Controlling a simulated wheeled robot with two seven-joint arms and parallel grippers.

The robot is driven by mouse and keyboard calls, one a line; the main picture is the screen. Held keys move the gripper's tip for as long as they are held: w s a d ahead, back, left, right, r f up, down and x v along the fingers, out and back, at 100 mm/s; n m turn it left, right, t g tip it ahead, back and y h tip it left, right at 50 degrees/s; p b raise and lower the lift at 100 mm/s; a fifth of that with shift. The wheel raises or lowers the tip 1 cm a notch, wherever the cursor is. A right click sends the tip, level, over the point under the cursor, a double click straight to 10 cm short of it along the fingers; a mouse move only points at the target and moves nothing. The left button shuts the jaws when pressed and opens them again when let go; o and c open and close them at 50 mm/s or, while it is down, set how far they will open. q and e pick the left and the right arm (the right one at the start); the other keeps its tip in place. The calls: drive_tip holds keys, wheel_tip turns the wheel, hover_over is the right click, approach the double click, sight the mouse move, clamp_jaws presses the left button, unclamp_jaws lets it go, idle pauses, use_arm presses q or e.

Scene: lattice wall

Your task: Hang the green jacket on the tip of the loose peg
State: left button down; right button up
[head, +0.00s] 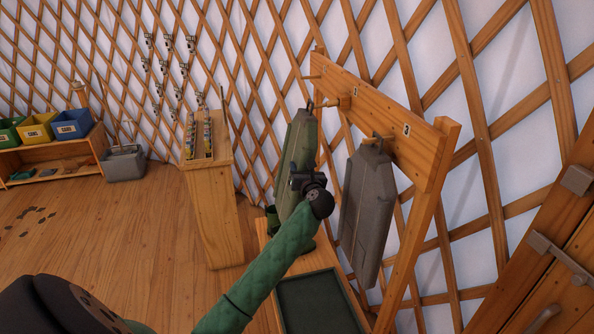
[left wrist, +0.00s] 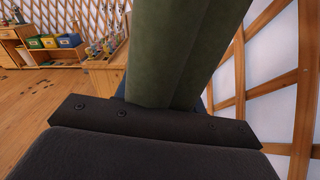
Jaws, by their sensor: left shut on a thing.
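The green jacket (head: 298,150) is upright in front of the wooden peg rail (head: 385,105). My left gripper (head: 308,182) is shut on it at its lower right side; in the left wrist view the green jacket (left wrist: 180,50) rises from the dark jaws (left wrist: 155,122). The jacket's hook (head: 311,106) is at the tip of the middle peg (head: 332,102); I cannot tell whether it rests on it. Another peg (head: 309,77) sticks out further back, bare. Which peg is loose does not show clearly. My right gripper is not in view.
A grey jacket (head: 364,205) hangs from the nearest peg (head: 377,139), right of my gripper. A bench with a dark green tray (head: 312,302) stands below. A wooden cabinet (head: 212,205) is to the left, and a low shelf (head: 50,155) with bins stands further back.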

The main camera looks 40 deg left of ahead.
use_arm(q)
drive_tip(key=shift+w+d+f, duration=0.15)
drive_tip(key=shift+w+d, duration=0.35)
drive_tip(key=shift+w, duration=0.1)
drive_tip(key=shift+w+d+f+b, duration=0.3)
drive_tip(key=shift+w+b, duration=0.05)
drive_tip(key=shift+b, duration=0.1)
drive_tip(key=c, duration=1.2)
unclamp_jaws()
drive_tip(key=shift+c, duration=0.2)
drive_tip(key=o, duration=0.4)
drive_tip(key=shift+o, duration=0.4)
drive_tip(key=b+v, duration=0.3)
drive_tip(key=v, duration=0.4)
drive_tip(key=shift+s+d, duration=0.2)
drive_tip(key=shift+d, duration=0.15)
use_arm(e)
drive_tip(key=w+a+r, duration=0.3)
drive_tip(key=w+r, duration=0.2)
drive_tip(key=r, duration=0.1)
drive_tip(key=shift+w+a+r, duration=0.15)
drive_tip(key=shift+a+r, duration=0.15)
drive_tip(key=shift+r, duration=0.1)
